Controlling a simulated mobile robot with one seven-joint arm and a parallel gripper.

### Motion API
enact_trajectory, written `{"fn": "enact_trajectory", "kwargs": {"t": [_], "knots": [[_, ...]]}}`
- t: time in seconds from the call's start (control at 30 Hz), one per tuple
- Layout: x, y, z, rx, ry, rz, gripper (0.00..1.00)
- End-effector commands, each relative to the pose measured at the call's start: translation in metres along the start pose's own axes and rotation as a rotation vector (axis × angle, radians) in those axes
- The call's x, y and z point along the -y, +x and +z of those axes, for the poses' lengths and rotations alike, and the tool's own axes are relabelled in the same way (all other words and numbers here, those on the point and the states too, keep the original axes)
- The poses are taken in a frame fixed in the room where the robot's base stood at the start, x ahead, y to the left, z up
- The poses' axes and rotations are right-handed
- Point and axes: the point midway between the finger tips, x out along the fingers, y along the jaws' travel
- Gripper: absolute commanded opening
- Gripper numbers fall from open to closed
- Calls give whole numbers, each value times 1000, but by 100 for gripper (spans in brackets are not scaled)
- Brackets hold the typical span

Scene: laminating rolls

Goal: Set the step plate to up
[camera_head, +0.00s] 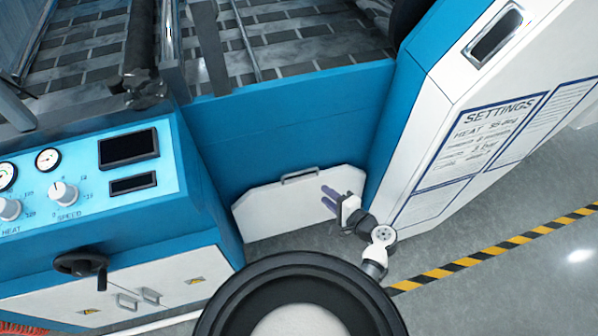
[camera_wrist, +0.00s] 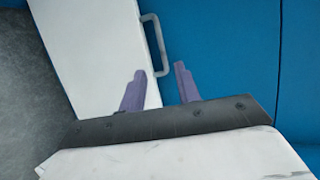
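The step plate (camera_head: 275,207) is a white panel with cut corners at the foot of the machine's blue front. Its grey bar handle (camera_head: 299,175) is at its upper edge. I cannot tell for sure whether the plate stands upright or lies flat. My gripper (camera_head: 328,195) is open and empty, just right of the handle in the head view. In the wrist view the plate (camera_wrist: 90,50) fills the upper left. The handle (camera_wrist: 163,50) lies ahead of the two purple fingers (camera_wrist: 160,68), its near end roughly between their tips. I see no grip on it.
A white side cabinet (camera_head: 470,110) with a settings sheet stands close to the right of my arm. A blue control panel (camera_head: 90,170) with knobs and a hand crank (camera_head: 80,264) is at left. Grey floor is open at lower right, with a yellow-black stripe (camera_head: 500,245).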

Motion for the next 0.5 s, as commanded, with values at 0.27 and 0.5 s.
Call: {"fn": "enact_trajectory", "kwargs": {"t": [0.27, 0.5], "knots": [[4, 57, 2, 5, -2, -1, 33], [4, 103, 2, 4, -4, 0, 33]]}}
